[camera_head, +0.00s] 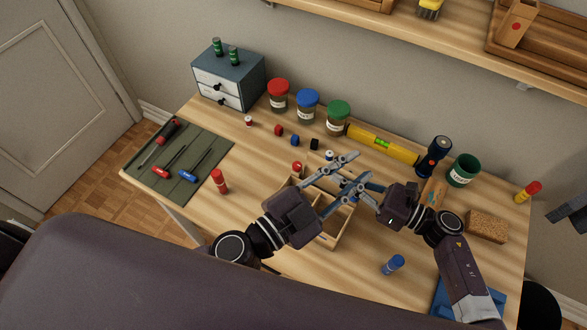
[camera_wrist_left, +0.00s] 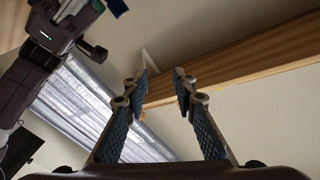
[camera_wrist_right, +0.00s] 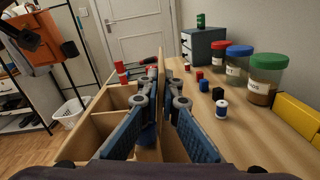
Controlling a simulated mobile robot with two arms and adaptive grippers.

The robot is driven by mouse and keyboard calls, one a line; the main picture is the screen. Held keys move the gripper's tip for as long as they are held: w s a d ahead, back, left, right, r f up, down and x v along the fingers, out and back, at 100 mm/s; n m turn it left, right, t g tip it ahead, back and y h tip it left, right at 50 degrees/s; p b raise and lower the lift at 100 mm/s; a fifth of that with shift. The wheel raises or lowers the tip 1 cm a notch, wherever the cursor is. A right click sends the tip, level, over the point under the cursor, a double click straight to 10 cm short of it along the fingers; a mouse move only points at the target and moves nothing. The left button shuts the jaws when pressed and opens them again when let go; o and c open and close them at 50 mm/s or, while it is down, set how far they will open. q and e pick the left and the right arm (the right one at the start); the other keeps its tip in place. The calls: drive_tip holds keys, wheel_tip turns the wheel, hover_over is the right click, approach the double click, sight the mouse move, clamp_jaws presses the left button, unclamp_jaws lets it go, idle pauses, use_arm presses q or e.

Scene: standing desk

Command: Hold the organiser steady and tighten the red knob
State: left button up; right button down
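The wooden organiser (camera_head: 337,238) stands on the desk, with open compartments, partly hidden by my grippers. In the right wrist view its long wall (camera_wrist_right: 162,122) runs between my right fingers. The red knob (camera_head: 297,167) shows at the organiser's far left end. My left gripper (camera_head: 361,166) is open and empty above the organiser, its fingers pointing past the knob; the left wrist view shows a gap between the fingertips (camera_wrist_left: 162,76). My right gripper (camera_wrist_right: 162,92) is closed on the organiser's wall, one finger inside, one outside.
Red, blue and green lidded jars (camera_head: 308,106), a yellow level (camera_head: 382,144) and a torch (camera_head: 433,157) line the back. A red bottle (camera_head: 219,181) stands left of the organiser, a blue one (camera_head: 393,265) at front right. A tool mat (camera_head: 205,143) lies at left.

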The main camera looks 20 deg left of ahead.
use_arm(q)
drive_tip(key=s+a+f+n+y, duration=0.1)
drive_tip(key=a+f+n+y, duration=0.4)
drive_tip(key=a+n, duration=0.15)
drive_tip(key=n+g+y, duration=0.1)
drive_tip(key=n+y, duration=0.3)
drive_tip(key=n, duration=0.2)
approach(295, 168)
drive_tip(key=shift+m, duration=0.25)
drive_tip(key=x, duration=0.8)
drive_tip(key=shift+w+d+f, duration=0.1)
drive_tip(key=shift+w, duration=0.25)
clamp_jaws()
